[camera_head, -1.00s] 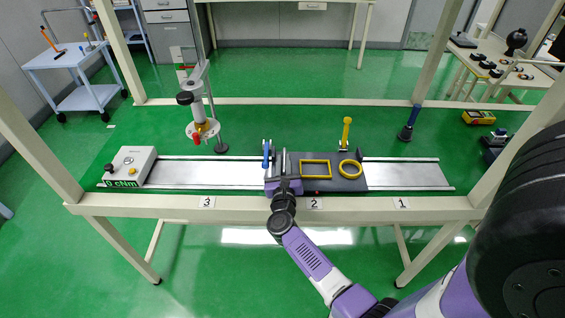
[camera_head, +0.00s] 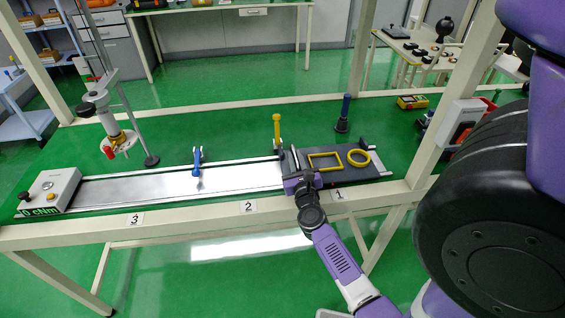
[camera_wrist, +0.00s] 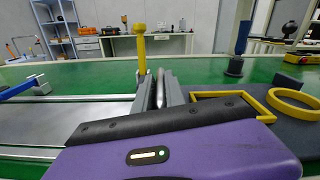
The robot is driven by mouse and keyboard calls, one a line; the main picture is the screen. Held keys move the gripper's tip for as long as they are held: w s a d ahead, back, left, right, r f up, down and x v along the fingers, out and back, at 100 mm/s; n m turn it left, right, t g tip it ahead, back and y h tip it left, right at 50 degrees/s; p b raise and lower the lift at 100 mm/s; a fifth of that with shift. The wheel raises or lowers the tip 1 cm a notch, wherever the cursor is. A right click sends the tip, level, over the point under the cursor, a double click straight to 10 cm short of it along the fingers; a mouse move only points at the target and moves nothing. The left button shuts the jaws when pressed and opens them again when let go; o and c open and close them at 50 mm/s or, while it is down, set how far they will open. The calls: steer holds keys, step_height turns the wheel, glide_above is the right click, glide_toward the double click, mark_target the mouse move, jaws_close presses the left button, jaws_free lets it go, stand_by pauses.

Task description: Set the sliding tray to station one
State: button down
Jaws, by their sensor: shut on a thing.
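The dark sliding tray (camera_head: 381,170) sits on the metal rail, behind the label "1" (camera_head: 338,195). A yellow square outline (camera_head: 325,161) and a yellow ring (camera_head: 358,157) mark its top. My gripper (camera_head: 292,161) is at the tray's left end, shut on an upright part there. The wrist view shows the fingers (camera_wrist: 160,90) closed around that part, left of the yellow square; my purple gripper body hides the lower part of the grip. The tray (camera_wrist: 298,125) fills the right of that view.
The bare rail (camera_head: 235,179) runs left to a grey box (camera_head: 49,191) reading "0 cNm". A blue lever (camera_head: 197,168) stands over the rail. A yellow post (camera_head: 277,131) and a blue post (camera_head: 344,115) stand behind it. Labels "2" (camera_head: 247,207) and "3" (camera_head: 134,219) mark the front beam.

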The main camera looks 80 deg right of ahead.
steer(key=shift+s+d, duration=0.2)
steer(key=shift+s, duration=0.25)
steer(key=shift+s+d, duration=0.2)
steer(key=shift+s, duration=0.25)
steer(key=shift+s, duration=0.1)
steer(key=c, duration=1.5)
jaws_free()
steer(key=shift+o, duration=0.2)
steer(key=shift+a, duration=0.25)
steer(key=b+v, duration=0.1)
steer(key=v, duration=0.6)
steer(key=shift+s+a, duration=0.1)
steer(key=shift+a, duration=0.05)
